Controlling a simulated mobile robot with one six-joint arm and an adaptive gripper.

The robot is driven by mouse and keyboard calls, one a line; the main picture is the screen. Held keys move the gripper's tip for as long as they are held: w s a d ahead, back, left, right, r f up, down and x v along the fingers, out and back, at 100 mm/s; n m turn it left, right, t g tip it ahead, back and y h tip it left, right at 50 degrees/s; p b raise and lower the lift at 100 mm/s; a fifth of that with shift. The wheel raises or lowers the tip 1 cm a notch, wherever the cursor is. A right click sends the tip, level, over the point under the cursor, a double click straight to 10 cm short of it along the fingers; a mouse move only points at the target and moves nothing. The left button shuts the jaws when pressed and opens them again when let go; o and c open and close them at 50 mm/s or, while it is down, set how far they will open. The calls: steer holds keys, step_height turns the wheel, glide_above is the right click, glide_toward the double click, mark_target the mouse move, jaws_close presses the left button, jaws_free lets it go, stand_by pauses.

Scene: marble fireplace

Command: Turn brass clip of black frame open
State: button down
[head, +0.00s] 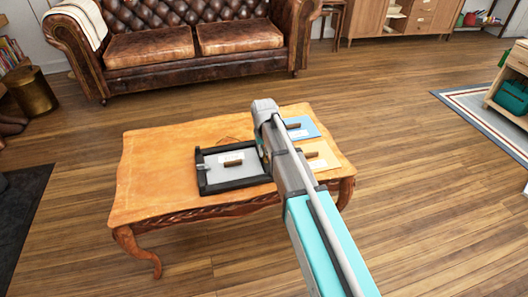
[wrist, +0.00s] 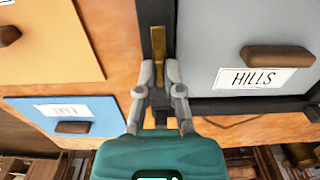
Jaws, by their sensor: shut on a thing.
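The black frame (head: 237,184) lies flat on the wooden table around a grey panel (head: 215,176) with a brown wooden grip. In the wrist view the panel's label reads HILLS, and the black frame (wrist: 250,104) runs along two of its sides. The brass clip (wrist: 159,40) is a narrow upright bar in the wrist view, lying along the frame's side bar. My gripper (wrist: 160,72) is shut on the near end of the clip, one finger on each side. In the head view my arm hides the clip and the fingertips.
A blue panel (head: 303,127) and a tan panel (head: 322,156), each with a wooden grip, lie to the right of the frame on the table (head: 150,180). The table's left part is bare. A leather sofa (head: 190,40) stands behind.

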steer(key=c, duration=0.8)
jaws_free()
steer(key=shift+m, duration=0.4)
